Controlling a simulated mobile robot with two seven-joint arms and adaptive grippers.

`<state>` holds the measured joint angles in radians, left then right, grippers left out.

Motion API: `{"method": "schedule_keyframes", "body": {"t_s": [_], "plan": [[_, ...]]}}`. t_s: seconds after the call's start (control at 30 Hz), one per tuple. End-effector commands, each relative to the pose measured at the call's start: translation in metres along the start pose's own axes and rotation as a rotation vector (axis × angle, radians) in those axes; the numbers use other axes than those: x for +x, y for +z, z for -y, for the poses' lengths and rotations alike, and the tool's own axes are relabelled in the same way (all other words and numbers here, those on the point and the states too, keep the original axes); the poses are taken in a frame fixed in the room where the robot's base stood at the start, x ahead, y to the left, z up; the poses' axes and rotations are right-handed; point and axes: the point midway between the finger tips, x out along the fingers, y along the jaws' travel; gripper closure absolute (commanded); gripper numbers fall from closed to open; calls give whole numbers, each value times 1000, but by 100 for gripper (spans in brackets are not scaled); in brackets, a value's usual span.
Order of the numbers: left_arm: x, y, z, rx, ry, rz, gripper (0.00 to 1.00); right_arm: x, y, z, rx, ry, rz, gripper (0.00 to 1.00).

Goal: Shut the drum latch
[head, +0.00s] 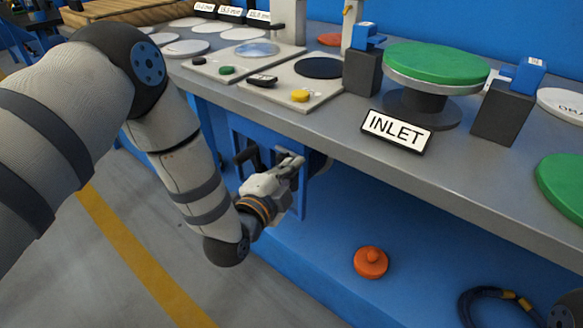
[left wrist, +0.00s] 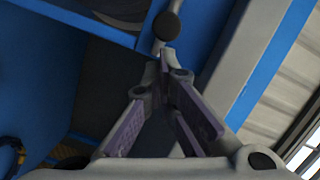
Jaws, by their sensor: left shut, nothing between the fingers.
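My left gripper (head: 291,166) reaches under the front edge of the bench, beside a blue bracket (head: 303,200). Its fingers are shut with nothing between them. In the left wrist view the closed fingertips (left wrist: 166,60) are just below a grey lever with a round black knob (left wrist: 166,26). This may be the drum latch's handle; I cannot tell whether the fingertips touch it. In the head view a dark handle part (head: 246,155) shows left of the fingers. The drum and the rest of the latch are not clearly seen. My right gripper is not in view.
The grey bench top (head: 330,150) overhangs the gripper. On it stand an INLET sign (head: 396,131), a green-topped flange (head: 437,63) and dark blocks. An orange knobbed disc (head: 371,262) and a dark cable loop (head: 490,305) lie on the blue lower shelf (head: 310,255).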

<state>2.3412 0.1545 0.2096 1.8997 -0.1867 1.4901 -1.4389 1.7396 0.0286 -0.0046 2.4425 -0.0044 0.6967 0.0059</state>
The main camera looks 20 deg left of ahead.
Motion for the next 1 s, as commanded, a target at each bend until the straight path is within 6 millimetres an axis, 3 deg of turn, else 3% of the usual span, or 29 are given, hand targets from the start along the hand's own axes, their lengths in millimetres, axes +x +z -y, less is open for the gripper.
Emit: {"method": "schedule_keyframes", "body": {"t_s": [0.23, 0.53, 1.0], "plan": [[0, 2, 1, 1, -1, 1, 100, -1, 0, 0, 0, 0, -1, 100], [8, 32, 14, 1, 0, 1, 100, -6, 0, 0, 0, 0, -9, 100], [10, 29, 20, 1, -1, -1, 100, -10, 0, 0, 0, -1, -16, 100]]}}
